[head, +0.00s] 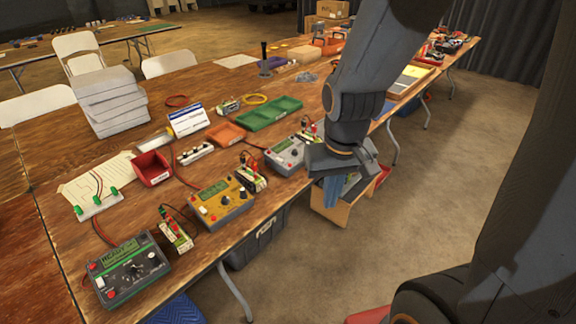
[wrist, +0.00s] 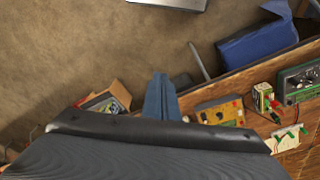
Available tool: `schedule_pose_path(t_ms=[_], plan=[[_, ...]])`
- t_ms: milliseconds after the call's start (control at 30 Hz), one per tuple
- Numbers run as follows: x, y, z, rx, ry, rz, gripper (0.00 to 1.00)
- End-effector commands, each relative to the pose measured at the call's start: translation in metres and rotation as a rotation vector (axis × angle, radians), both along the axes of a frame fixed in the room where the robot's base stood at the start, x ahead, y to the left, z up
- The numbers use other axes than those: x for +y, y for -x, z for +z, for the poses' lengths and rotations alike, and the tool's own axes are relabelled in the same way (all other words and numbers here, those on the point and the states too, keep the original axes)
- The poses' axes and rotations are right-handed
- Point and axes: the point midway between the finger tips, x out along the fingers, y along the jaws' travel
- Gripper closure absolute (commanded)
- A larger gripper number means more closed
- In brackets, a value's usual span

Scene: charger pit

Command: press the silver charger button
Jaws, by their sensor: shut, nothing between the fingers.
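The silver charger (head: 287,155) is a grey box with a small display and dark knobs, on the table near its front edge in the head view. Its buttons are too small to tell apart surely. My gripper (head: 332,191) is just right of it, past the table's edge, with its blue fingers pointing down. The fingers are shut and empty, apart from the charger. In the wrist view the shut fingers (wrist: 160,92) show over the floor and an open box. I do not make out the silver charger there; my gripper's body covers the lower part of that view.
A gold charger (head: 222,203) and a dark green-faced charger (head: 131,271) stand nearer along the same edge. Battery packs with red wires (head: 251,173) stand between chargers. A green tray (head: 270,113) lies behind. A cardboard box (head: 329,208) is below the edge; floor to the right is open.

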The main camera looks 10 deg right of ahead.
Motion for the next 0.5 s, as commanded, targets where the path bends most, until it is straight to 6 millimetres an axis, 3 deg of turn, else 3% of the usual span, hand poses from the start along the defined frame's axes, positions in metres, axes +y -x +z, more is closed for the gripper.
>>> schedule_pose_path(t_ms=[167,267,400,500], plan=[[-0.015,-0.074,-0.011,-0.152,-0.001,-0.118,1.00],[-0.023,-0.134,-0.019,-0.286,-0.040,-0.212,1.00],[-0.026,-0.210,-0.031,-0.462,-0.151,-0.323,1.00],[-0.023,-0.253,-0.039,-0.562,-0.259,-0.389,1.00]])
